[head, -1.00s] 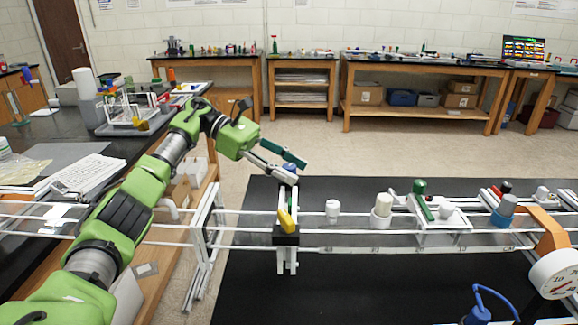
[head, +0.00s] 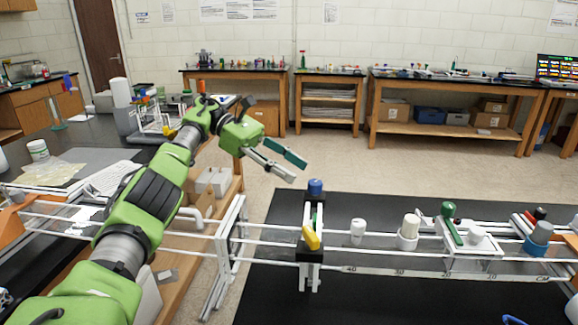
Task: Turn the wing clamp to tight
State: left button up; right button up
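A clamp with a yellow wing-like handle (head: 311,240) and a black block sits on the white rails of the frame (head: 270,241), near its left end. The yellow handle is tilted. A blue knob (head: 315,187) stands at the far end of the clamp's post. I cannot tell from this view how tight the clamp is. My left gripper (head: 298,171) is open and empty, above and left of the blue knob in the picture, with a gap between them. Its two fingers are spread. My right gripper is not in view.
Along the rails to the right stand a white knob (head: 358,231), a cream-topped cylinder (head: 410,228), a green-handled piece (head: 450,222) and a blue-based grey cylinder (head: 538,238). The black tabletop (head: 400,302) in front is mostly clear. A white end bracket (head: 228,250) stands left of the clamp.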

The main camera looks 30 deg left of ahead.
aim_at(312, 241)
jog(key=k+j, duration=0.25)
jog(key=k, duration=0.2)
jog(key=k+j, duration=0.25)
jog(key=k, duration=0.2)
jog(key=k+j, duration=0.25)
jog(key=k, duration=0.25)
